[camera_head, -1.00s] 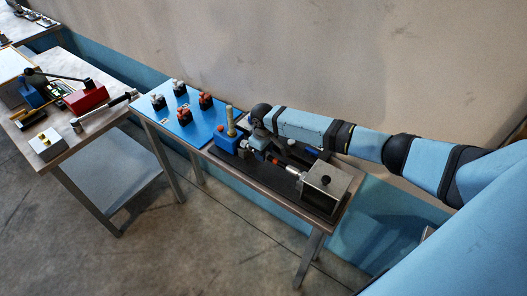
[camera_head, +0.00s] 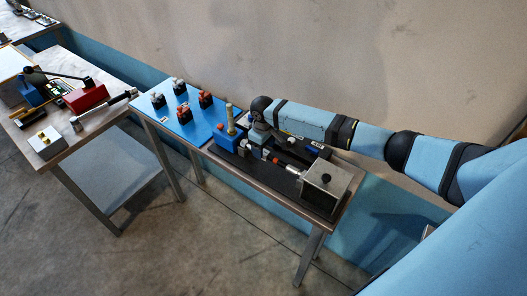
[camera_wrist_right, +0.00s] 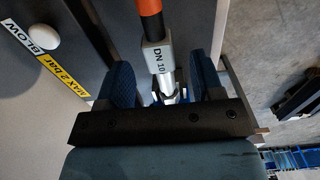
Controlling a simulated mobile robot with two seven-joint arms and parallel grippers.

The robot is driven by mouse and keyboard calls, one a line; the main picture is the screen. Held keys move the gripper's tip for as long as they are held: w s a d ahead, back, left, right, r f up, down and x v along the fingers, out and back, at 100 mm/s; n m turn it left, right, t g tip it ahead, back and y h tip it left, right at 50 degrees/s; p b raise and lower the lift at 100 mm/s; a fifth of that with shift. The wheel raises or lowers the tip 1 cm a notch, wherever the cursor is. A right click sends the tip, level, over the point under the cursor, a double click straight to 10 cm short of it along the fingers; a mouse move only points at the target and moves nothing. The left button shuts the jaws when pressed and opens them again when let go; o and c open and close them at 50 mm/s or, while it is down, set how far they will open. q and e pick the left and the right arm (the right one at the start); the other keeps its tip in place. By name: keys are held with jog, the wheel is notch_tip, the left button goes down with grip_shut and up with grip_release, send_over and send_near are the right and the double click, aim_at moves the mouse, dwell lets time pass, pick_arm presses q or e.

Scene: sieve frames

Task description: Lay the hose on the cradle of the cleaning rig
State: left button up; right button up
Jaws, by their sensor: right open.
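The hose shows in the right wrist view (camera_wrist_right: 152,24) as an orange and black length ending in a grey block marked DN 10 (camera_wrist_right: 158,58) and a metal tip. The tip lies between the two blue finger pads of my right gripper (camera_wrist_right: 163,82), which is open around it. In the head view my right gripper (camera_head: 259,139) points down at the cleaning rig (camera_head: 288,194), over the hose's pale end block. The hose (camera_head: 277,160) lies low along the dark base towards the metal box. I cannot make out the cradle. My left gripper is not in view.
A metal box with a black knob (camera_head: 325,185) stands at the rig's right end. A blue block with an upright tan post (camera_head: 230,120) stands left. A blue panel with several knobs (camera_head: 171,120) adjoins it. A second table (camera_head: 94,130) stands left.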

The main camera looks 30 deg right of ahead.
notch_tip(320, 180, up, 12)
jog(key=b, duration=0.1)
jog(key=shift+f, duration=0.25)
